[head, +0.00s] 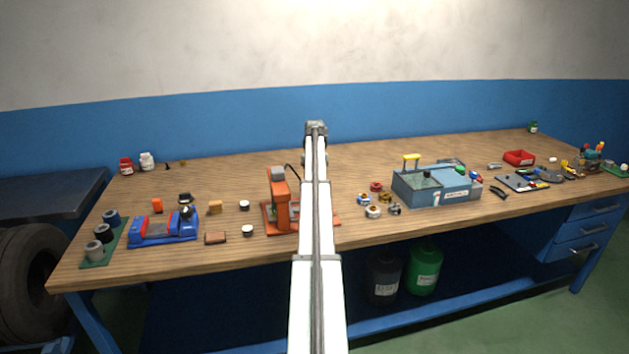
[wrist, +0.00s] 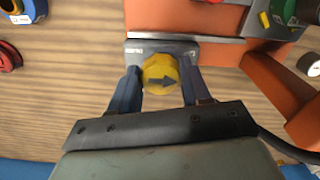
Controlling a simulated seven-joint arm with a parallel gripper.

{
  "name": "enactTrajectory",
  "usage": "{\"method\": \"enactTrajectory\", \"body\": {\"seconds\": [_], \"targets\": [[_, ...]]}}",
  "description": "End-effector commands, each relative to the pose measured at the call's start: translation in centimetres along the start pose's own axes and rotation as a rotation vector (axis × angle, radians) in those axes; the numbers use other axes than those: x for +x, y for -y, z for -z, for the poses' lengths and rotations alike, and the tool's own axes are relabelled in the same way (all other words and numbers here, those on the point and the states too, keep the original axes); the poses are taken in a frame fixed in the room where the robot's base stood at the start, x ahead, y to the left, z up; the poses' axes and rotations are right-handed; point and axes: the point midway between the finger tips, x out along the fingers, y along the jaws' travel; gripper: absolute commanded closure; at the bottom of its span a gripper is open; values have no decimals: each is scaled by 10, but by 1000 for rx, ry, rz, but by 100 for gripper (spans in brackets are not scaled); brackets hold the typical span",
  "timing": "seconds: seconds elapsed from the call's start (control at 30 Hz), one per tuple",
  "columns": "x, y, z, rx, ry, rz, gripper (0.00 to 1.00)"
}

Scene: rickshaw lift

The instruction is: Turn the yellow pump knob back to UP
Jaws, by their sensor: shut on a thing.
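The yellow pump knob (wrist: 160,74) shows in the wrist view, with a dark arrow on it pointing right in the picture. It sits in front of a grey plate (wrist: 207,50) with small lettering that I cannot read fully. My gripper (wrist: 160,88) is shut on the knob, one blue finger on each side of it. In the head view the orange press (head: 279,198) stands on the bench, partly hidden behind my arm. The knob and my fingertips are hidden in that view.
A blue-grey tub (head: 437,187) stands right of my arm, with several small parts near it. A blue vise (head: 165,229) stands at the left. In the wrist view, an orange part (wrist: 285,70) of the press is close on the right. Bare wood lies left of the knob.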

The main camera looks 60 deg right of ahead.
Motion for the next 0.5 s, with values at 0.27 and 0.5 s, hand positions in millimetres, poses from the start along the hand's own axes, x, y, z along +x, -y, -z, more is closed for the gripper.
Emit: {"method": "enactTrajectory", "body": {"seconds": [0.27, 0.5], "targets": [[0, 0, 0, -43, 0, 1, 83], [0, 0, 0, -46, 0, 1, 83]]}}
